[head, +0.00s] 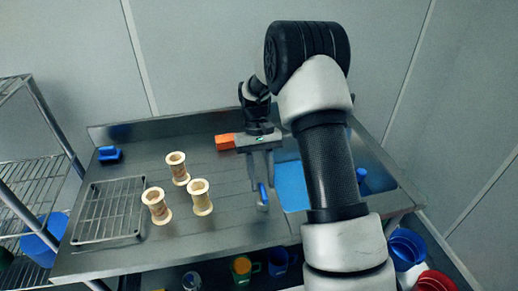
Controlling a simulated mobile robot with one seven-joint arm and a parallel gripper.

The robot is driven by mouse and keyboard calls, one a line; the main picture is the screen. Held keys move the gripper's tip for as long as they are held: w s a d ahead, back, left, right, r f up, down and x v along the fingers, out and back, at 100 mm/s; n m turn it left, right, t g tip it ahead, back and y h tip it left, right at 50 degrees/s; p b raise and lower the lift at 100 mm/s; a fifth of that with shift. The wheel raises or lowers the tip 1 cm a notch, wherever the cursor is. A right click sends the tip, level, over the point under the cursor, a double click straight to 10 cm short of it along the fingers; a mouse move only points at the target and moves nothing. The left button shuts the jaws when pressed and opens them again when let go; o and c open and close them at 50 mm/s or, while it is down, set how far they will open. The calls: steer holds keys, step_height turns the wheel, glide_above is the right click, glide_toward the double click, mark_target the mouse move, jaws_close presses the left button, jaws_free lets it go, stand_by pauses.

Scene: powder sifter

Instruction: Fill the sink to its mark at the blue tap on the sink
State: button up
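The sink (293,187) is set into the metal counter at its right. A light blue surface shows in it, partly hidden behind my arm; I cannot make out the mark. A small tap with a blue lever (263,194) stands at the sink's left edge. My gripper (262,188) points down just above and around the lever, with its two fingers apart. I cannot tell whether a finger touches the lever. No water stream is visible.
Three pale spools (201,198) stand mid-counter. A wire rack (109,209) and a blue object (109,154) are at the left. Another blue item (361,174) is right of my arm. Cups and jugs (243,268) sit below the front edge; buckets (405,249) stand at right.

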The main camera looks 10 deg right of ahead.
steer(key=v, duration=1.5)
steer(key=s+r+t, duration=0.4)
steer(key=s+r, duration=0.7)
steer(key=r, duration=0.2)
steer(key=s+t+p, duration=0.1)
steer(key=s+t, duration=0.5)
steer(key=s, duration=1.1)
steer(key=shift+a+f, duration=0.15)
steer(key=shift+f, duration=0.2)
